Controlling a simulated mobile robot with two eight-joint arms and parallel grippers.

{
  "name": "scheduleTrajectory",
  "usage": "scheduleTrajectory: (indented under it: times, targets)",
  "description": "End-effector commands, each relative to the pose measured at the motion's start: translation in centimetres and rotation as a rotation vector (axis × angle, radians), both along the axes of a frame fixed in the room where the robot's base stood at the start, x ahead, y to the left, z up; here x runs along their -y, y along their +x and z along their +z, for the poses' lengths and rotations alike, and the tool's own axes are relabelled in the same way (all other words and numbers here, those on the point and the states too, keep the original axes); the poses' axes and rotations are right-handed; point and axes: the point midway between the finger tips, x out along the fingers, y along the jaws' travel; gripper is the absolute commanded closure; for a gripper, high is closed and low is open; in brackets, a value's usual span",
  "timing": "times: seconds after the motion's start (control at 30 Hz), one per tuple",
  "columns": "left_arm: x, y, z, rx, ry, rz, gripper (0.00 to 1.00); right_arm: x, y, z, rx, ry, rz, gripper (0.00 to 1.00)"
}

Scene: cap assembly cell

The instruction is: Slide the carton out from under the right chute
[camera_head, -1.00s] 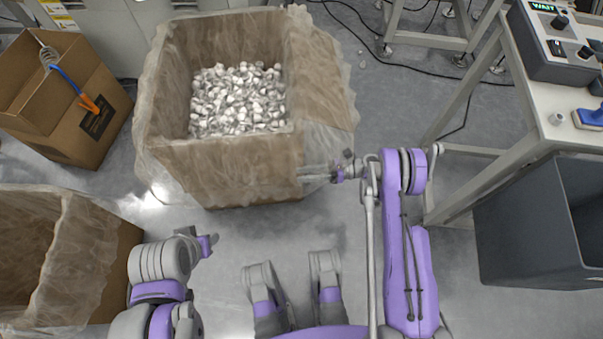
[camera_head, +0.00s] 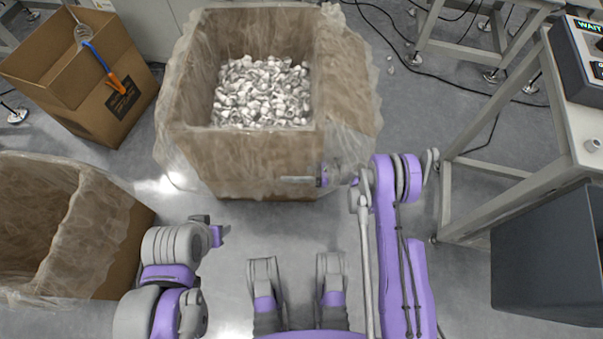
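The carton (camera_head: 245,165) is a large brown cardboard box with a wrinkled clear liner over its rim, upright on the floor ahead of me. It holds a heap of small silvery-white caps (camera_head: 262,92). My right gripper (camera_head: 300,180) is at the carton's front right corner, low on the wall, partly behind the liner. A finger lies along the front face; I cannot tell whether it grips the cardboard. My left gripper (camera_head: 217,233) is apart from the carton, over the floor in front of it; its fingers are unclear. No chute shows in this view.
Another lined carton (camera_head: 130,215) stands at the left. An open brown box (camera_head: 110,105) with an orange-and-blue tool is at the back left. A dark bin (camera_head: 545,255) and a metal bench (camera_head: 535,180) stand at the right. Cables (camera_head: 440,80) lie on the floor behind.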

Motion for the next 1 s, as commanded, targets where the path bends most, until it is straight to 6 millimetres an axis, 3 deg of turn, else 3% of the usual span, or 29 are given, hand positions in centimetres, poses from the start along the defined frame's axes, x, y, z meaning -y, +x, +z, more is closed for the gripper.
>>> scheduleTrajectory:
  times: [0.37, 0.6, 1.0]
  targets:
    - [0.0, 0.01, -0.04, 0.0, 0.0, 0.0, 0.5, -0.44, 0.03, 0.01, 0.0, 0.0, 0.0, 0.6]
    - [0.0, 0.02, -0.05, 0.0, 0.0, 0.0, 0.5, -0.43, 0.03, 0.01, 0.0, 0.0, 0.0, 1.0]
    - [0.0, 0.01, -0.05, 0.0, 0.0, 0.0, 0.5, -0.42, 0.03, 0.01, 0.0, 0.0, 0.0, 1.0]
